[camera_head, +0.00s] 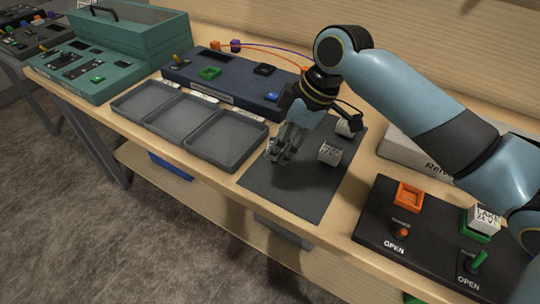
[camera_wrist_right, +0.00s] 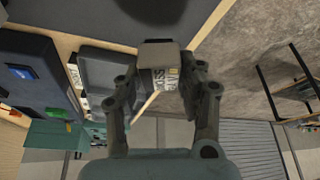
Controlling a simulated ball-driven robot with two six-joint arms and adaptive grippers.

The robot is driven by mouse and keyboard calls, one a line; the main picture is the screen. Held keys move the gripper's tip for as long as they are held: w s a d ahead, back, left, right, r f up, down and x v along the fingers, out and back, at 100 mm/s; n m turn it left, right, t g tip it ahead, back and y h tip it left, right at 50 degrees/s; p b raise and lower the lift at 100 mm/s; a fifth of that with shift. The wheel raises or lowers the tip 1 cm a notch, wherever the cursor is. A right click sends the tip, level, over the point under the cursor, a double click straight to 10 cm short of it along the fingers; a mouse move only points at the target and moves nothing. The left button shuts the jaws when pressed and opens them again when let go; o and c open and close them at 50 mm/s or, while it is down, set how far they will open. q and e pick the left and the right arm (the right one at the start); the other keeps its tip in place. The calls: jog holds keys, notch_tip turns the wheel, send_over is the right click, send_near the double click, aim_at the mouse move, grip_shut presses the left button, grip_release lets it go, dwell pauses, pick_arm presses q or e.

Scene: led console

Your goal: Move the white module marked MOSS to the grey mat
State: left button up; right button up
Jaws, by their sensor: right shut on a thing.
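My right gripper (camera_head: 279,150) is over the left part of the grey mat (camera_head: 290,197), close to the nearest tray. In the wrist view the right gripper (camera_wrist_right: 163,82) is shut on a white module (camera_wrist_right: 158,72); its label is partly covered and reads like MOSS. In the head view the fingers mostly hide this module. I cannot tell whether it touches the mat. My left gripper is not in view.
Two other white modules (camera_head: 330,153) (camera_head: 345,127) stand on the mat, right of the gripper. Grey trays (camera_head: 228,139) lie left of the mat. A black console (camera_head: 376,220) with a LAKE module (camera_head: 484,219) is at the right. The mat's front part is clear.

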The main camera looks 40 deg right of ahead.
jog(key=shift+w+a+f, duration=0.6)
jog(key=shift+w+a, duration=0.1)
jog(key=shift+a, duration=0.2)
jog(key=shift+a+f, duration=0.1)
jog(key=shift+f, duration=0.2)
jog(key=shift+f+p, duration=0.35)
jog(key=shift+f, duration=1.55)
jog(key=o, duration=1.2)
jog(key=shift+f, duration=0.1)
jog(key=shift+c, duration=0.2)
jog(key=v, duration=1.2)
